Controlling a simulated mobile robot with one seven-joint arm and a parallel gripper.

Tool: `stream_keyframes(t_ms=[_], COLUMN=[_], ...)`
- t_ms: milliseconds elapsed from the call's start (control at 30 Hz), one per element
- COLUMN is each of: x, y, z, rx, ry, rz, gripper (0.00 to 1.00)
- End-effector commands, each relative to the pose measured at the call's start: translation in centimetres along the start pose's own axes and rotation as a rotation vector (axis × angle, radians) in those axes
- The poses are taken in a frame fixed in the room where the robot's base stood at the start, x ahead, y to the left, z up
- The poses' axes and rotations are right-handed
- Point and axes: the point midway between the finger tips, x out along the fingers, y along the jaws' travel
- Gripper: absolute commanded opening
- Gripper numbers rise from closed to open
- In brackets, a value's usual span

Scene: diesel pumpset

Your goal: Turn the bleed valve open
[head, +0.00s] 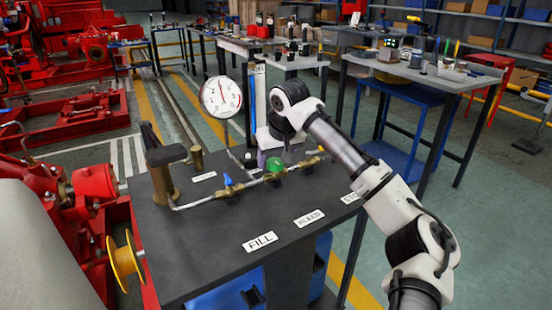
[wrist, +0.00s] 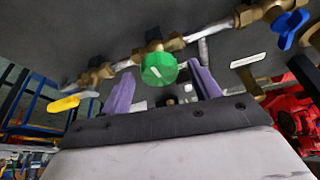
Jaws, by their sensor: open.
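The green valve knob (head: 275,164) sits in the middle of the brass pipe line on the dark bench. The middle of three labels in front of the pipe, the apparent bleed label (head: 309,217), lies nearest it. In the wrist view the green knob (wrist: 158,70) shows a white mark and appears between the two purple fingers. My gripper (wrist: 162,78) is open, with one finger on each side of the knob. I cannot tell whether either finger touches it. In the head view my gripper is mostly hidden behind the wrist and pipe.
A blue-handled valve (head: 228,180) stands left of the green one, and a yellow-handled valve (head: 321,150) right. A round pressure gauge (head: 221,97) rises behind the pipe. A hand pump (head: 164,170) stands at the bench's left. The bench front by the FILL label (head: 260,241) is clear.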

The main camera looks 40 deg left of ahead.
Motion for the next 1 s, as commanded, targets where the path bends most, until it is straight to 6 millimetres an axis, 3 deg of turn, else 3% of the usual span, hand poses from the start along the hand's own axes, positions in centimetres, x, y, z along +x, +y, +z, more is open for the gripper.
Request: stream_keyframes(t_ms=[200, 533, 1000], x=[0.03, 0.0, -0.42], y=[0.0, -0.02, 0.01], z=[0.0, 0.0, -0.18], rx=[0.0, 0.0, -0.101], ry=[0.0, 0.0, -0.001], rz=[0.0, -0.001, -0.048], gripper=[0.62, 0.19, 0.17])
